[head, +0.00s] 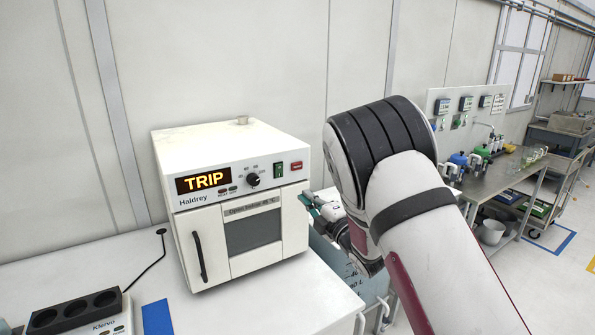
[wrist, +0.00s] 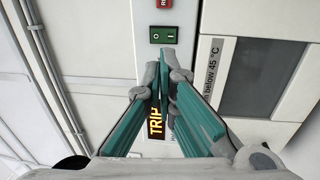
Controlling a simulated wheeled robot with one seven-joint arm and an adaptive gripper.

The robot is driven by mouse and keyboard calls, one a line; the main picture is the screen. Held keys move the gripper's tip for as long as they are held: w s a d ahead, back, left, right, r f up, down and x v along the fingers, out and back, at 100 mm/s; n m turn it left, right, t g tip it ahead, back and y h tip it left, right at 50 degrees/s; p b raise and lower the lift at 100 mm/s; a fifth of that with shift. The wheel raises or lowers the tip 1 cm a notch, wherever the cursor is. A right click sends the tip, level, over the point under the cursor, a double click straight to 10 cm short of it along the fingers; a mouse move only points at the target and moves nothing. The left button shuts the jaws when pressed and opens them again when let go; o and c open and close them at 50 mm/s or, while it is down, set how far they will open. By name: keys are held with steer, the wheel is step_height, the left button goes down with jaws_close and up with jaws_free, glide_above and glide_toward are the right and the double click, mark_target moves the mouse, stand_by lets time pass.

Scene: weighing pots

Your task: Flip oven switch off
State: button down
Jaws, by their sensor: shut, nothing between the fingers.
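The white oven (head: 283,215) stands on the bench, its display (head: 203,181) reading TRIP. The green rocker switch (head: 278,170) is on the upper right of its front panel, beside a red button (head: 296,166). In the wrist view, the green switch (wrist: 163,35), with white marks, lies just beyond my fingertips (wrist: 163,68); no contact is visible. Which side of the rocker is pressed I cannot tell. My gripper (head: 309,201) is shut and empty, near the oven's right front edge and partly hidden by my arm. My fingers cover the knob and part of the display in the wrist view.
A black knob (head: 253,180) sits left of the switch. The oven door has a black handle (head: 200,257). A metal side table (head: 500,184) with bottles stands at right.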

mark_target(281, 168)
steer(key=shift+w, duration=0.1)
stand_by(0.3)
steer(key=x, duration=1.3)
steer(key=shift+w+a, duration=0.1)
steer(key=shift+w+a+r, duration=0.1)
steer(key=shift+w+a, duration=0.05)
steer(key=shift+w, duration=0.1)
steer(key=shift+w+a+r+b, duration=0.1)
steer(key=shift+w+a+b, duration=0.1)
steer(key=shift+w+b, duration=0.15)
steer(key=shift+s+r, duration=0.15)
steer(key=shift+d, duration=0.15)
